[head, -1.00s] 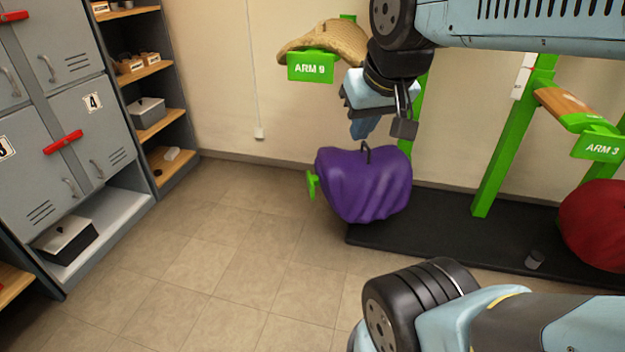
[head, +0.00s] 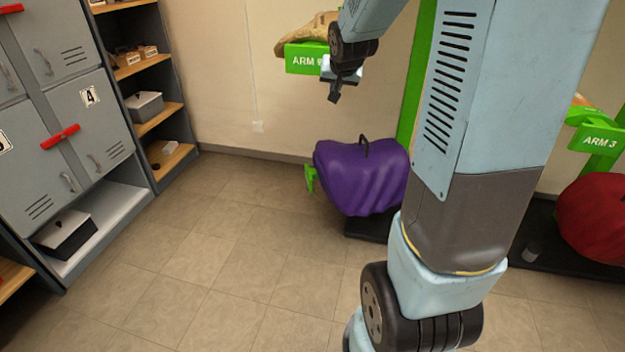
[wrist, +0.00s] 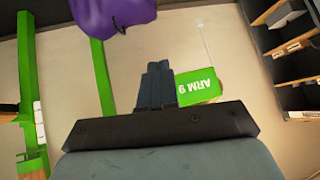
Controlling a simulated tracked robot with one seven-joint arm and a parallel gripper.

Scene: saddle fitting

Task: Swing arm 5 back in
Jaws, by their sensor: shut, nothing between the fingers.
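I can read no arm 5 label. A purple covered saddle (head: 360,180) hangs low on the rack, with a black loop on top and a green bracket (head: 310,179) at its left. The purple cover also shows at the top of the wrist view (wrist: 115,14). Above it, the green ARM 9 plate (head: 303,60) carries a tan saddle (head: 305,35). My gripper (head: 335,95) is shut and empty, in front of the ARM 9 plate's right end and above the purple cover. In the wrist view its fingers (wrist: 158,66) are together, left of the ARM 9 plate (wrist: 203,84).
A green post (head: 418,75) stands behind my arm. ARM 3 (head: 598,140) and a red cover (head: 595,215) are at the right, near a small dark cup (head: 531,252) on the black base. Grey lockers (head: 75,140) and shelves stand left. The tiled floor (head: 240,250) between is clear.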

